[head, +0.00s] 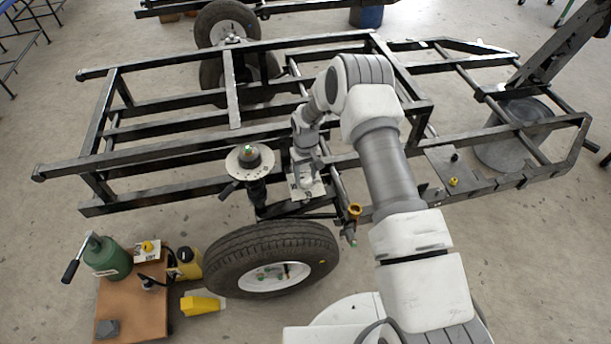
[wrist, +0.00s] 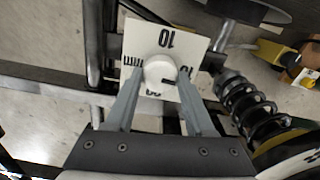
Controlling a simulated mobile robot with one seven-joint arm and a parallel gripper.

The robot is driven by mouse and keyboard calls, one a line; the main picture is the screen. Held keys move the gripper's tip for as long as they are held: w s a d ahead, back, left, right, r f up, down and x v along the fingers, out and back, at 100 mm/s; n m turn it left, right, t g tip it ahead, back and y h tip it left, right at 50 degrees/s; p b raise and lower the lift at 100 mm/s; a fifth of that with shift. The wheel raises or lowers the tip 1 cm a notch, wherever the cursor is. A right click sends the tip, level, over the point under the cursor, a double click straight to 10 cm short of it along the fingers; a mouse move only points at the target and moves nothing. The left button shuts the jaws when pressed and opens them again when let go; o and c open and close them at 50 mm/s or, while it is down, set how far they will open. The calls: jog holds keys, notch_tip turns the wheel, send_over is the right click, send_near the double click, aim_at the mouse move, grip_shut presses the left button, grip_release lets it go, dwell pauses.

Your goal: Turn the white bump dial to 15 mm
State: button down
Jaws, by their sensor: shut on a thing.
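The white bump dial (wrist: 159,70) is a round white knob on a square white plate (wrist: 147,36) in the wrist view. The plate carries a black "10" at its top edge and "mm" at its left; other figures at right and bottom are partly hidden by the knob and fingers. A short dark mark shows at the knob's lower right; I cannot tell the exact reading. My gripper (wrist: 158,79) is shut on the knob, one finger on each side. In the head view my gripper (head: 304,172) reaches down to the plate (head: 314,190) on the frame.
The black steel frame (head: 170,102) surrounds the dial. A coil spring (wrist: 247,106) stands close at right in the wrist view. In the head view a round-topped post (head: 249,159) is just left, and a tyre (head: 225,246) lies below. A wooden cart (head: 130,297) stands lower left.

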aim_at(305, 177)
jog(key=shift+n, duration=0.4)
jog(key=shift+c, duration=1.3)
grip_release()
jog(key=shift+r, duration=0.1)
notch_tip(305, 177, up, 17)
jog(key=p, duration=0.5)
jog(key=shift+r, duration=0.1)
